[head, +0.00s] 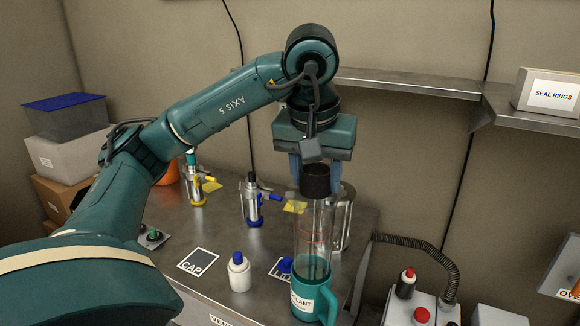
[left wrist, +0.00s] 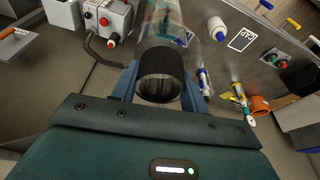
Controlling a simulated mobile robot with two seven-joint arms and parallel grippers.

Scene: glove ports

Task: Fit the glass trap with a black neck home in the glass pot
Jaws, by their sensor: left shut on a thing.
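My left gripper (head: 316,172) points down and is shut on the black neck (head: 316,184) of the clear glass trap (head: 315,218). The trap hangs upright below the neck. In the left wrist view the fingers (left wrist: 159,88) sit on both sides of the black neck (left wrist: 160,64). Below it, in line with the trap, is a teal vessel (head: 325,304) with a side handle and a label ending in "LANT", which seems to be the pot's lower part. Clear glass overlaps here, so I cannot tell how deep the trap sits. My right gripper is not in view.
A shiny cylinder (head: 344,225) stands close behind the trap. A white bottle with a blue cap (head: 239,272) and a CAP card (head: 198,262) are to the left. Metal valve pieces (head: 251,203) stand farther back. A control box with buttons (head: 422,308) is at the right.

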